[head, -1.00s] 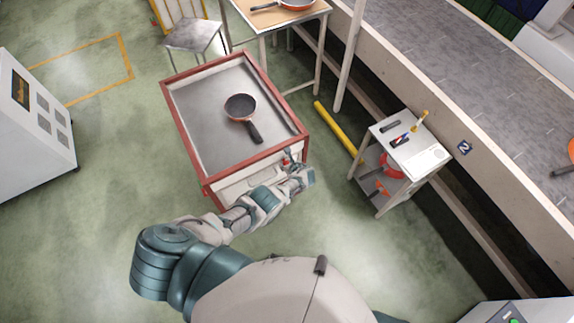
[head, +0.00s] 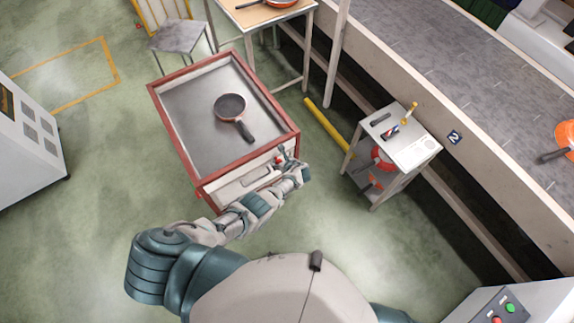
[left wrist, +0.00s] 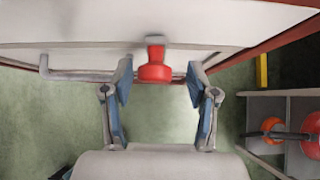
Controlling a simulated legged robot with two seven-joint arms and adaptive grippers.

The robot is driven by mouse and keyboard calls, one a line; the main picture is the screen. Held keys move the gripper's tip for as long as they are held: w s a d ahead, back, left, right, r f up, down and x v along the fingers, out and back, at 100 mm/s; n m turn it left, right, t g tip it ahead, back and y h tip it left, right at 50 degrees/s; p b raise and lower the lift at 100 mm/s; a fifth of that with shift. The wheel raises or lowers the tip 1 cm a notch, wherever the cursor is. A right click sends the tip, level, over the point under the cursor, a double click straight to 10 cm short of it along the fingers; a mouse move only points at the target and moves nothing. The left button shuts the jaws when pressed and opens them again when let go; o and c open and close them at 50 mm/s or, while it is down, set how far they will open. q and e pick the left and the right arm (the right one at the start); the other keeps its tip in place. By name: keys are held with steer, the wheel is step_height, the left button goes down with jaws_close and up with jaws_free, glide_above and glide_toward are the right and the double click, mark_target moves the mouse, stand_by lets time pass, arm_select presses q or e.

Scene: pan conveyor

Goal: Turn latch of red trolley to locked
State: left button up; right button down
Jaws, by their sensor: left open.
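The red trolley (head: 292,139) stands ahead of me, with a red rim, a grey top and a pale front panel. Its red latch (left wrist: 155,70) sticks out from the front panel in the left wrist view. It also shows small in the head view (head: 281,157), partly hidden by my gripper. My left gripper (left wrist: 160,82) is open, with one finger on each side of the latch and a gap to both. The fingertips reach about level with the latch knob. I cannot tell which way the latch is turned. My right gripper is not in view.
A dark pan (head: 230,106) lies on the trolley top. A grey handle (left wrist: 75,74) is left of the latch. A small side table (head: 417,155) with tools stands to the right, by the conveyor (head: 455,75). A yellow bar (head: 328,127) lies on the floor between.

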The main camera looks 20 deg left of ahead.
arm_select(q)
steer(key=v, duration=1)
steer(key=shift+s+r, duration=0.2)
steer(key=shift+r, duration=0.15)
steer(key=shift+f, duration=0.1)
steer(key=s+a+f+n+g+h+b, duration=0.1)
steer(key=s+f+n+g+h, duration=0.55)
steer(key=s+f, duration=1.6)
steer(key=s+a+f+n, duration=0.1)
steer(key=s+f+n, duration=0.2)
steer(key=s+n, duration=0.2)
steer(key=s+a+f+n+t, duration=0.1)
steer(key=s+f+n, duration=0.3)
steer(key=s, duration=0.8)
steer(key=s+a+f+n+t, duration=0.1)
steer(key=s+a+f+n, duration=0.2)
steer(key=s+n, duration=0.4)
steer(key=shift+s+a+f+h+b, duration=0.25)
steer(key=shift+s+f+h+b, duration=0.15)
steer(key=shift+s, duration=0.55)
steer(key=shift+n, duration=0.25)
